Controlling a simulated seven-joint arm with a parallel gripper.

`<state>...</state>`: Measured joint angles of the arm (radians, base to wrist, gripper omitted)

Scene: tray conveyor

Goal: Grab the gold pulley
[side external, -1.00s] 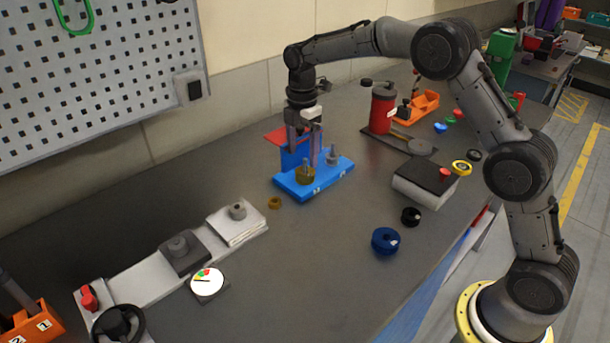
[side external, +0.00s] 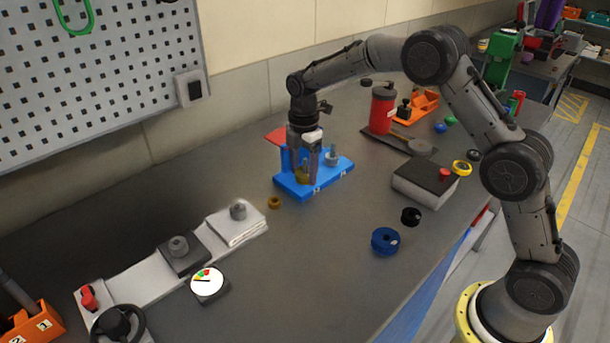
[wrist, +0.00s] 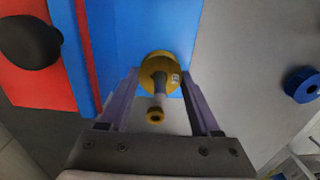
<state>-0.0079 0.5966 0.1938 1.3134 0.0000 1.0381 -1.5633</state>
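The gold pulley (side external: 301,179) sits on a blue base plate (side external: 330,181), around a grey peg. In the wrist view the gold pulley (wrist: 148,72) is a round disc near the middle, with the peg rising through it. My gripper (side external: 304,174) points down over the pulley. In the wrist view my gripper (wrist: 161,73) is open, with one finger on each side of the pulley, close to its rim. Whether the fingers touch it cannot be made out. A small gold ring (side external: 275,202) lies on the table beside the plate.
A grey pulley (side external: 331,159) stands on the same blue plate. A red plate (wrist: 35,75) with a black knob is to the left in the wrist view. A blue spool (side external: 385,240) and a black spool (side external: 411,216) lie on the right.

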